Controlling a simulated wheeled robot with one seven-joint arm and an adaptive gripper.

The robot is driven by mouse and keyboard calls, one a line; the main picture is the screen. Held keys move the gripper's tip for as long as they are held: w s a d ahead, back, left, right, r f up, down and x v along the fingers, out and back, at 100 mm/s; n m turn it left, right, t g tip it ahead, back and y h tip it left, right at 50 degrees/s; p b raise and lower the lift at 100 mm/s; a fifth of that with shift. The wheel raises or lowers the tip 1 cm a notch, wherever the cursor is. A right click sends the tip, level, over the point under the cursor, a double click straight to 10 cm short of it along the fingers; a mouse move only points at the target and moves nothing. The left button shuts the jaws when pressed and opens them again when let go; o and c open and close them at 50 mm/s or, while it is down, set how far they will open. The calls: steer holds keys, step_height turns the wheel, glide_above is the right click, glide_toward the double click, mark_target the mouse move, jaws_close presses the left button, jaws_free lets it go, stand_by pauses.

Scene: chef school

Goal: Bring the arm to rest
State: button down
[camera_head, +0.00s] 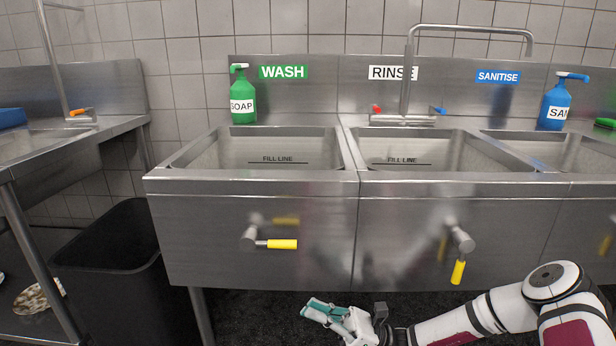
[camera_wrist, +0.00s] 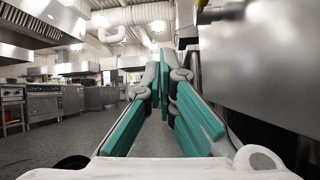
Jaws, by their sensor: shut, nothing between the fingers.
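My gripper (camera_head: 312,308) is low in front of the sink unit, at the bottom of the head view, its fingers pointing left. My white and dark red arm reaches it from the lower right. In the wrist view my gripper (camera_wrist: 162,78) has teal finger pads that lean together toward the tips. It is shut and holds nothing. Part of the arm lies outside the head view.
The steel sink unit (camera_head: 256,190) has yellow-handled levers (camera_head: 283,244) (camera_head: 458,272) on its front, above my gripper. A black bin (camera_head: 110,270) stands at the left. The wrist view shows open floor (camera_wrist: 60,146) and a steel panel (camera_wrist: 255,60) close at right.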

steer(key=s+d+r+n+g+h, duration=0.1)
steer(key=s+r+n+g+h, duration=0.3)
steer(key=s+n+h, duration=0.25)
steer(key=s+d+r+n+g+h, duration=0.1)
steer(key=s+r+n+g+h, duration=0.35)
steer(key=s+h, duration=0.25)
steer(key=s+d+r+n+t+h, duration=0.45)
steer(key=s+d+h, duration=0.2)
steer(key=s, duration=0.35)
steer(key=s+d+r+n+t+h, duration=0.3)
steer(key=s+d+r+t+h, duration=0.25)
steer(key=s+d, duration=0.3)
step_height(320, 180, up, 32)
steer(key=s+t+p, duration=0.1)
steer(key=t+p, duration=0.2)
steer(key=p, duration=2.7)
steer(key=shift+d+y, duration=0.2)
steer(key=shift+y, duration=0.25)
steer(key=shift+t, duration=0.25)
